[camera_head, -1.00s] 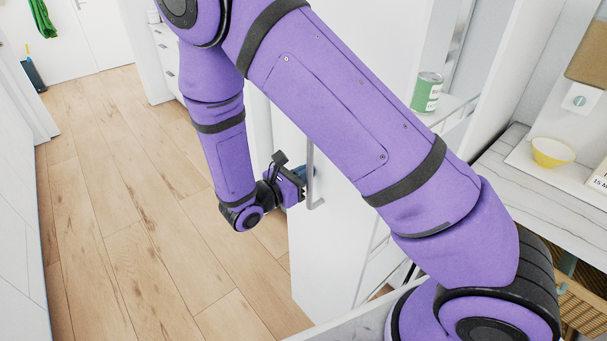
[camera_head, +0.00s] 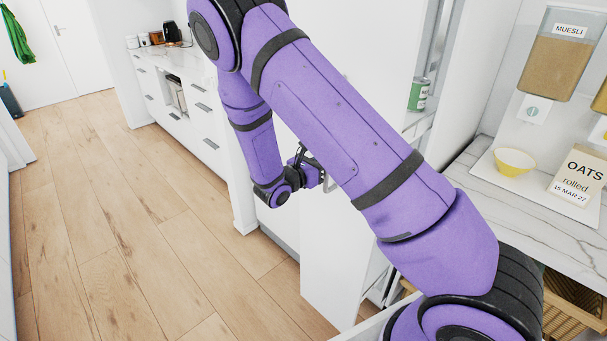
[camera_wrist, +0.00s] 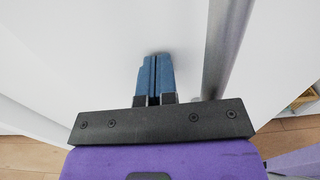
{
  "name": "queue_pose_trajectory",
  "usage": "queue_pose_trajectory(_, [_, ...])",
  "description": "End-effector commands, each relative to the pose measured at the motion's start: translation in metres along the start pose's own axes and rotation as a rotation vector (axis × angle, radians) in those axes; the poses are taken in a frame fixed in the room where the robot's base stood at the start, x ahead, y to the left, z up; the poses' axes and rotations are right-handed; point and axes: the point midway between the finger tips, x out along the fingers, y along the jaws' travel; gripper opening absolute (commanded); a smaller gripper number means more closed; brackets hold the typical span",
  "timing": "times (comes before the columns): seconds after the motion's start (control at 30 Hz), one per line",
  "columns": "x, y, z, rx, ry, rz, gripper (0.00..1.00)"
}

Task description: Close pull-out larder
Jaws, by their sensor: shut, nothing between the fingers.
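The pull-out larder (camera_head: 328,262) is a tall white unit standing out from the cabinet run. Its open side shows a shelf with a green can (camera_head: 418,95). My gripper (camera_head: 319,174) is at the larder's white front, beside its handle, partly hidden by my arm. In the wrist view my blue fingers (camera_wrist: 155,72) are shut together and empty. Their tips are at the white front panel (camera_wrist: 110,45), touching or nearly so. The metal bar handle (camera_wrist: 222,50) runs just to the right of the fingers, outside them.
A marble counter (camera_head: 465,185) at the right holds a yellow bowl (camera_head: 515,162) and an oats label card (camera_head: 578,180). White drawers (camera_head: 180,100) stand at the back left. The wooden floor (camera_head: 130,210) at left is clear.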

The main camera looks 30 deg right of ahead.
Motion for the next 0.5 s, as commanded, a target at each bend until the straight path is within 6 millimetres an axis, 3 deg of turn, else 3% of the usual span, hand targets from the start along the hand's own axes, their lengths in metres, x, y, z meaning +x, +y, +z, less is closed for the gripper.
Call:
queue_pose_trajectory(0.1, [0.036, -0.001, 0.0, -0.001, -0.003, -0.006, 0.0])
queue_pose_trajectory(0.5, [0.145, -0.002, 0.0, 0.0, -0.002, -0.005, 0.0])
